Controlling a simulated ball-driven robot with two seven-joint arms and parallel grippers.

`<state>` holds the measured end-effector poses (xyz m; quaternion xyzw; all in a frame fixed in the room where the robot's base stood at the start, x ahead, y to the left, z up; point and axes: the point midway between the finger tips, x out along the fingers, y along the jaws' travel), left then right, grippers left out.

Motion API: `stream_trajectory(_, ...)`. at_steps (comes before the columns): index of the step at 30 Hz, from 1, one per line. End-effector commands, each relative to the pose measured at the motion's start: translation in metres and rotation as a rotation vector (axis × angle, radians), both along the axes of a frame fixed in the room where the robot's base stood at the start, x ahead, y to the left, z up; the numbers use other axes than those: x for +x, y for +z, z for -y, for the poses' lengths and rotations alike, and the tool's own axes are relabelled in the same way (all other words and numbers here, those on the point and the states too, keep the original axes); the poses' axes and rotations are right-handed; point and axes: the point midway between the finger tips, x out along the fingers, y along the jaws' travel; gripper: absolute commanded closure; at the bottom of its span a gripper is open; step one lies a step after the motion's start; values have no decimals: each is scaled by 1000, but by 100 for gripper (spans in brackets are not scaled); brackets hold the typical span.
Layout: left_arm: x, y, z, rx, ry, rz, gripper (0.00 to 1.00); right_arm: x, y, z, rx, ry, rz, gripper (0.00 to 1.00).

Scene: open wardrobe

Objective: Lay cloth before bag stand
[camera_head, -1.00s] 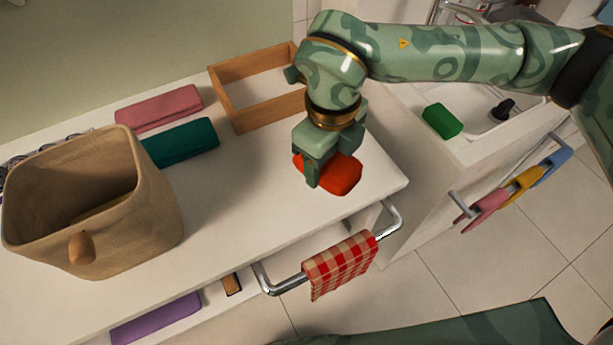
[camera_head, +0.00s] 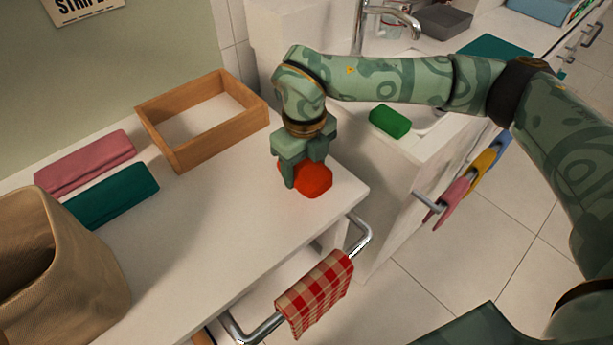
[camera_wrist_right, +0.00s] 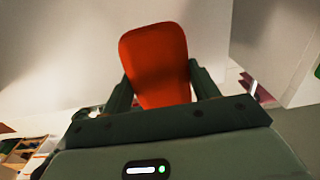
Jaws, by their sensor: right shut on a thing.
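A red soft-looking piece (camera_head: 316,181), rounded and block-shaped, is held in my right gripper (camera_head: 302,178) over the front right corner of the white counter (camera_head: 215,240). I cannot tell if it is a folded cloth. In the right wrist view the red piece (camera_wrist_right: 155,60) sits between both fingers, which are shut on it. Whether it touches the counter is unclear. A tan bag-like container (camera_head: 75,265) stands at the left, cut off by the frame. I cannot make out a separate bag stand. My left gripper is not in view.
Folded pink (camera_head: 85,163) and teal (camera_head: 112,195) cloths lie beside a wooden open box (camera_head: 181,152). A red checked cloth (camera_head: 316,290) hangs on a metal rail at the front. A green block (camera_head: 390,121) lies by the sink. The counter's middle is clear.

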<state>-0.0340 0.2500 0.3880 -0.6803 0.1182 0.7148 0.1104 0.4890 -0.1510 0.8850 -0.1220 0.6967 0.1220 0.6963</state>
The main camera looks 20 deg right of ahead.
Motion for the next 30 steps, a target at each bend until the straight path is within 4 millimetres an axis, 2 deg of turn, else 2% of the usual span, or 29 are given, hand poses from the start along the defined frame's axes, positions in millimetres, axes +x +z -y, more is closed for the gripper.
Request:
stream_trajectory(4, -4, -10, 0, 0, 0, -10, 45, 9, -22, 11, 0, -3, -4, 53)
stream_trajectory(6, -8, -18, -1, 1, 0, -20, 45, 9, -39, 11, 1, 1, -8, 53)
stream_trajectory(9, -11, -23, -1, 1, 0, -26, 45, 9, -51, 11, 0, 1, -5, 53)
stream_trajectory(11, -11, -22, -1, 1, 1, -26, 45, 9, -50, 11, 0, 1, -2, 56)
stream_trajectory(20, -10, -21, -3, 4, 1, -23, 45, 9, -50, 10, 0, 1, -1, 56)
stream_trajectory(21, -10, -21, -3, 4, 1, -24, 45, 9, -50, 11, 0, 1, -1, 32)
stream_trajectory(23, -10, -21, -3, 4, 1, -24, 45, 9, -50, 10, 0, 1, -1, 19)
stream_trajectory(30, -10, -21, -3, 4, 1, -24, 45, 9, -50, 10, 0, 1, -1, 19)
